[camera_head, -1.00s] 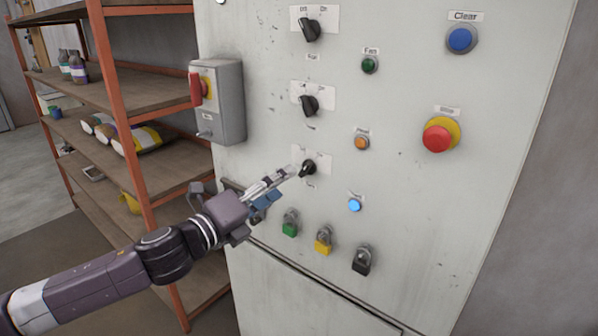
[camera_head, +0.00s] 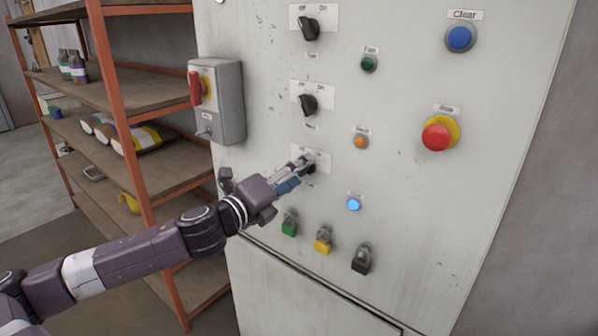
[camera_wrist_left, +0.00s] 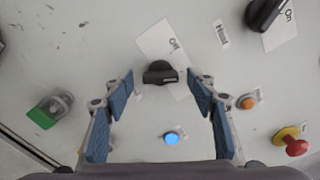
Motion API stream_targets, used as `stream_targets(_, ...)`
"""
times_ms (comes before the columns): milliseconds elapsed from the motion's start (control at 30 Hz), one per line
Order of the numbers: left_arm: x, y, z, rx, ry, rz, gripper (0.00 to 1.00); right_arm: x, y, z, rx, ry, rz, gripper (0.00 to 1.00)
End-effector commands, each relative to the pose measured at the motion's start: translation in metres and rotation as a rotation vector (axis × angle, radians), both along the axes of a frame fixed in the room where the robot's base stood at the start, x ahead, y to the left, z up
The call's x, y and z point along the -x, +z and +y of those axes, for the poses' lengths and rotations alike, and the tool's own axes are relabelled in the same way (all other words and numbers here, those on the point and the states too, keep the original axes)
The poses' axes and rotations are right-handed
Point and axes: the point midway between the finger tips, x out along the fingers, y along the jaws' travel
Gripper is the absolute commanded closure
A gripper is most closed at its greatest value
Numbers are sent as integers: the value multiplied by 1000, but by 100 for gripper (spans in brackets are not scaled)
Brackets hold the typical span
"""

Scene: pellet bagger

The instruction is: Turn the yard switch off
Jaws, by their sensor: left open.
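The lowest of three black rotary switches on the grey cabinet is the knob (camera_wrist_left: 160,72) at my left gripper. Its label is hidden or unreadable, so I cannot confirm it is the yard switch. Its white plate (camera_wrist_left: 160,40) shows the word "Off". My left gripper (camera_head: 302,168) is open at this knob; in the left wrist view the fingertips (camera_wrist_left: 160,80) stand on either side of it, with gaps showing. In the head view the fingers hide most of the knob. A blue lamp (camera_head: 354,204) below right is lit. My right gripper is not in view.
Two similar knobs, the middle one (camera_head: 308,103) and the top one (camera_head: 310,29), sit above. A red stop button (camera_head: 437,136), orange lamp (camera_head: 361,142) and padlock-like green (camera_head: 289,229), yellow and black items are nearby. A grey switch box (camera_head: 228,100) projects at left beside shelving.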

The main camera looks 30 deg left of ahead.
Motion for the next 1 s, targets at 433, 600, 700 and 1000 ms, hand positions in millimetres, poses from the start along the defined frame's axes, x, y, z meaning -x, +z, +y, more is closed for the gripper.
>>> stream_targets(433,-6,0,-1,0,-1,0,48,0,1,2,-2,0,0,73)
stream_targets(600,-5,0,-1,0,-1,0,60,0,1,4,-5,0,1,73)
stream_targets(700,-5,0,-1,0,-1,0,71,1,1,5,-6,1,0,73)
stream_targets(1000,-5,0,-1,3,-1,1,90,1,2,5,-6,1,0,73)
